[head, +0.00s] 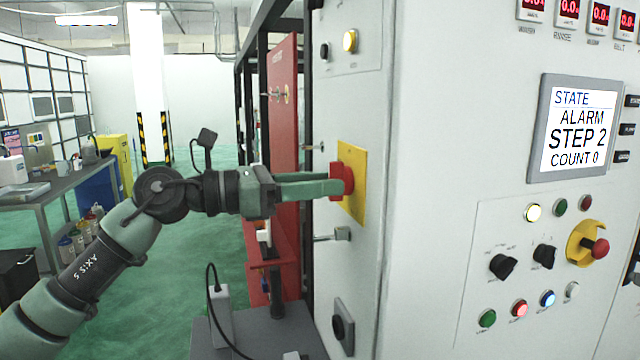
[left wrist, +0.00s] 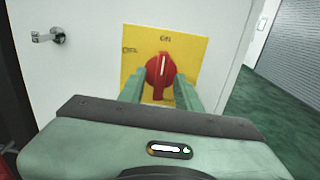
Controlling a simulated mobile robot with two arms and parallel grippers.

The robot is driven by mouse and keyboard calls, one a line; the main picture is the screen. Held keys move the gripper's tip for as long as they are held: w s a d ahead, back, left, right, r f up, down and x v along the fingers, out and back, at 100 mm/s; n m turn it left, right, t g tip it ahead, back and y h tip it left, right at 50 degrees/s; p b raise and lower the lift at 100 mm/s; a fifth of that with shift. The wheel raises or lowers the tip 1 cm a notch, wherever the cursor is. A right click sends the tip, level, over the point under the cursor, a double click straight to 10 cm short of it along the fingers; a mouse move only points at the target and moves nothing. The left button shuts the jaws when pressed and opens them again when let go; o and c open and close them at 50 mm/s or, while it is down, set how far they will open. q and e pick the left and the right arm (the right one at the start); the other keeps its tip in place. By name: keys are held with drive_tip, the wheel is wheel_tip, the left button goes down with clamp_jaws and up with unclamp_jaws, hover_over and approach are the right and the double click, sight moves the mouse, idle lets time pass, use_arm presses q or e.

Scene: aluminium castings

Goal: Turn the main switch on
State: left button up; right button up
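The main switch is a red rotary knob (head: 348,180) on a yellow plate (head: 357,196), fixed to the narrow left face of the grey cabinet. In the left wrist view the knob (left wrist: 160,72) shows its white mark roughly upright, towards the ON lettering at the top of the plate (left wrist: 190,52). The OFF lettering is at the upper left. My left gripper (head: 338,186) reaches the knob from the left. Its green fingers (left wrist: 160,88) lie on either side of the knob, close against its edges, and appear shut on it. My right gripper is in neither view.
The cabinet front carries a screen (head: 578,130) reading ALARM STEP 2, several lit buttons and a red emergency button (head: 600,248). A metal handle (head: 342,234) sticks out below the switch plate. A red panel (head: 284,110) stands behind my gripper. A workbench (head: 60,185) is at the left.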

use_arm(q)
drive_tip(key=b+v, duration=0.2)
drive_tip(key=v, duration=0.5)
drive_tip(key=shift+a, duration=0.35)
drive_tip(key=shift+s+r, duration=0.1)
